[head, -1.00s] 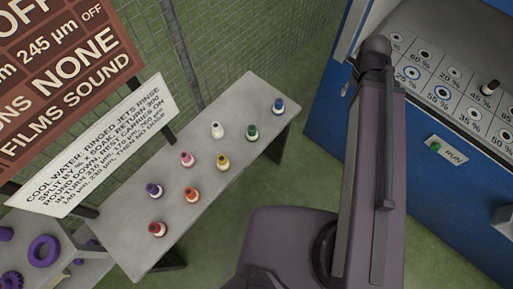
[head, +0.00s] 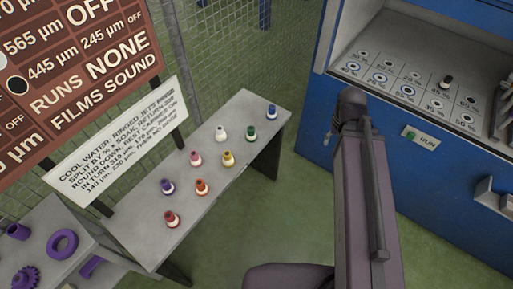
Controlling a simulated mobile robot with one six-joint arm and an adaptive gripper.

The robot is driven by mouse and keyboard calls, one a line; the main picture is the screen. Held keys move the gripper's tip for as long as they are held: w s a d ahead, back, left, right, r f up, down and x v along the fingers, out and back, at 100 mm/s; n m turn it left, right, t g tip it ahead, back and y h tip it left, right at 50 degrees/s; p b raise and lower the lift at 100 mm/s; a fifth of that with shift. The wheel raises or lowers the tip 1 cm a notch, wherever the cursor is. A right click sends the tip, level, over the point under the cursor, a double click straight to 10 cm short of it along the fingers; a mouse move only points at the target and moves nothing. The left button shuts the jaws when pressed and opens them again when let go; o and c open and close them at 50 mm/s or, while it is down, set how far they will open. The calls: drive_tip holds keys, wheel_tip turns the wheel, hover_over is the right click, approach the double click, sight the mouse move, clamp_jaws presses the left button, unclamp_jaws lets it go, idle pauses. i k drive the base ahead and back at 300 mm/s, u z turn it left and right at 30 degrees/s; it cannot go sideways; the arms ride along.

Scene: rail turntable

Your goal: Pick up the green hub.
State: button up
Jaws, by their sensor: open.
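The green hub (head: 251,133) stands upright near the far right end of the grey table (head: 130,238). The blue hub (head: 272,112) is beyond it to the right, the white hub (head: 221,133) is to its left, and the yellow hub (head: 228,158) is nearer and to its left. Nothing covers the green hub. My arm rises at the lower right, apart from the table, and no gripper fingers show.
Pink (head: 196,157), purple (head: 167,186), orange (head: 202,187) and red (head: 171,218) hubs share the table. Sign boards (head: 115,145) and mesh fence stand behind. A blue cabinet (head: 320,120) with a RUN button (head: 411,134) is at right. Purple parts (head: 62,244) lie lower left.

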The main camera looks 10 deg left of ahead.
sight(251, 136)
drive_tip(key=z, duration=0.1)
drive_tip(key=k, duration=1.25)
drive_tip(key=u, duration=1.3)
drive_tip(key=i, duration=1)
drive_tip(key=u, duration=0.1)
